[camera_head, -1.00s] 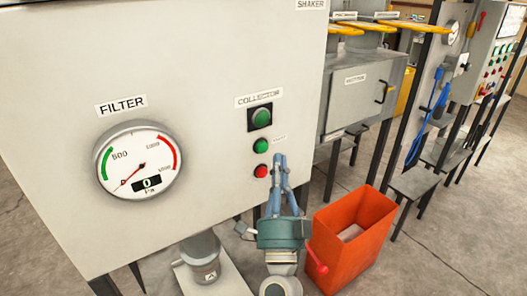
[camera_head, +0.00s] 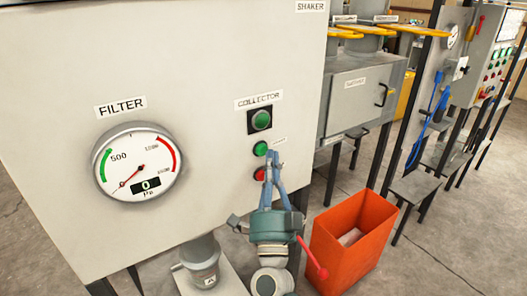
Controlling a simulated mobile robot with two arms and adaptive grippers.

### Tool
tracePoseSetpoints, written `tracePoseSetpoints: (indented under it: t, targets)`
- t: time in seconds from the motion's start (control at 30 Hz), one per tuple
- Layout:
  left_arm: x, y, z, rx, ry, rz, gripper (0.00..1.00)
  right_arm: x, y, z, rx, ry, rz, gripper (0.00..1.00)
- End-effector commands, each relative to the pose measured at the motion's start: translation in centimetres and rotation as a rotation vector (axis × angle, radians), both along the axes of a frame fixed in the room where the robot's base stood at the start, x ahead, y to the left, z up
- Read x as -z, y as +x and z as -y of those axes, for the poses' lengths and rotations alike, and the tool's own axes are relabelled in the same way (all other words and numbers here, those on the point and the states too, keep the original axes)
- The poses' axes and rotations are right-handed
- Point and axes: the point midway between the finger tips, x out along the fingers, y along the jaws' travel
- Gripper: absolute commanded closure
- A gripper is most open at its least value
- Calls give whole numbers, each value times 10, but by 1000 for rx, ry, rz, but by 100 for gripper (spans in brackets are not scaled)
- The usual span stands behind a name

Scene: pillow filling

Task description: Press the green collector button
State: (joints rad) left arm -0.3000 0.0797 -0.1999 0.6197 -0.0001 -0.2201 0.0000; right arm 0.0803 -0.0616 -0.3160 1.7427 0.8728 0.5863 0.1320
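The grey panel (camera_head: 215,70) carries a COLLECTOR label (camera_head: 259,101). Below it is a large green round light or switch (camera_head: 261,120) on a black square plate. Under that is a small green button (camera_head: 260,148) with a small label beside it, and lower a red button (camera_head: 259,174). My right gripper (camera_head: 272,156) points up in front of the panel, its blue fingers close together at the tips. Contact cannot be told. My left gripper is not in view.
A round FILTER gauge (camera_head: 138,164) sits on the left of the panel. An orange bin (camera_head: 347,250) with a red handle stands at the lower right. A grey cabinet (camera_head: 362,92) and other stands are behind, with open floor to the right.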

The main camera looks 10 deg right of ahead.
Motion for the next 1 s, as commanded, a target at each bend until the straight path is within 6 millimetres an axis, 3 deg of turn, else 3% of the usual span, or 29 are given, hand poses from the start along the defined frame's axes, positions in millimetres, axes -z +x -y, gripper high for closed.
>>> tracePoseSetpoints:
  t: [1.0]
  targets:
    - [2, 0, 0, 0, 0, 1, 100, 0, 7, -2, 0, 1, 1, 100]
